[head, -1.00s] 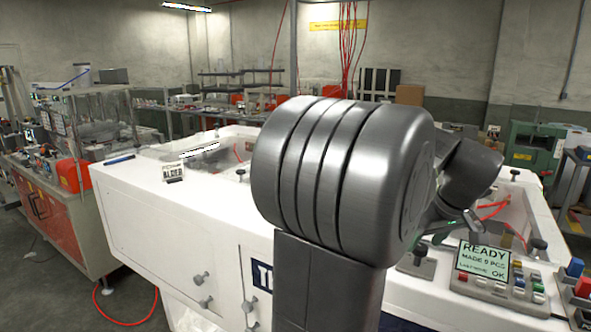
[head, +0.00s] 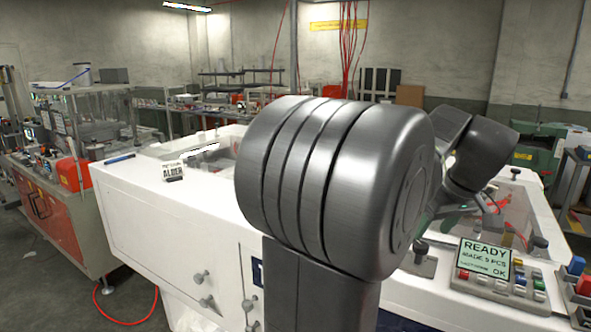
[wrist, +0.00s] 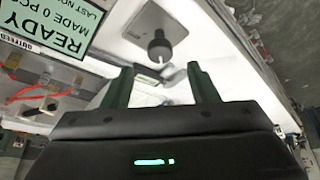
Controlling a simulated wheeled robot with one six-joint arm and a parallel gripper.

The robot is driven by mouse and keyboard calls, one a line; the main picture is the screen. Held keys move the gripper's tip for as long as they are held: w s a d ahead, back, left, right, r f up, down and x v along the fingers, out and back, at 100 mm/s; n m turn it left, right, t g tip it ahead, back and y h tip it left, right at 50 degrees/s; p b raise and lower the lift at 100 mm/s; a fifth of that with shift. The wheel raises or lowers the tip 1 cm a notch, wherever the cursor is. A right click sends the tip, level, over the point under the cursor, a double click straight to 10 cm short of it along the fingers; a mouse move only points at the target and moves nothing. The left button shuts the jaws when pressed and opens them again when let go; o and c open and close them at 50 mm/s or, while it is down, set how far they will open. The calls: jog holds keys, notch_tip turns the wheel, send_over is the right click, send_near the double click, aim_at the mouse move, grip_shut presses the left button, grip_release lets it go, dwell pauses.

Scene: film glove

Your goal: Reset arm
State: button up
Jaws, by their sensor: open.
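My gripper (wrist: 158,76) shows in the wrist view with its two dark green fingers apart and nothing between them. A green light glows on its dark body. In the head view my large grey arm joint fills the middle and stands in front of the white machine (head: 140,205). The forearm reaches behind it to the right, and the gripper is mostly hidden there. A black knob on a grey plate (wrist: 157,45) lies beyond the fingers in the wrist view, apart from them.
A READY display (head: 483,259) with a row of coloured buttons (head: 500,285) stands on the machine's right front. A red and grey bench (head: 50,215) is at the left. A green machine (head: 535,150) stands at the back right.

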aim_at(421, 245)
jog(key=a+v, duration=0.1)
jog(key=v, duration=0.8)
jog(key=x, duration=0.9)
jog(key=d+p+x, duration=0.1)
jog(key=x, duration=0.4)
jog(key=shift+w+f, duration=0.1)
jog(key=shift+f, duration=0.1)
jog(key=shift+a+m+h, duration=0.15)
jog(key=shift+m+h, duration=0.35)
jog(key=shift+m, duration=0.7)
jog(key=shift+a+m+h+b, duration=0.1)
jog(key=shift+m+h+b, duration=0.45)
jog(key=shift+m, duration=1.15)
jog(key=shift+a+m+h+b, duration=0.1)
jog(key=shift+m+h+b, duration=0.45)
jog(key=shift+m, duration=1.15)
jog(key=shift+w+a+m+g+h+b, duration=0.15)
jog(key=shift+m+g+h, duration=0.3)
jog(key=shift+m, duration=0.7)
jog(key=shift+d+m+g+h+b, duration=0.15)
jog(key=shift+m+g+h, duration=0.25)
jog(key=shift+m, duration=0.75)
jog(key=shift+w+a+m+g+h, duration=0.15)
jog(key=shift+m+g, duration=0.25)
jog(key=shift+m, duration=0.6)
jog(key=shift+m+g+h, duration=0.2)
jog(key=shift+m+g, duration=0.15)
jog(key=shift+m, duration=0.65)
jog(key=shift+r, duration=0.15)
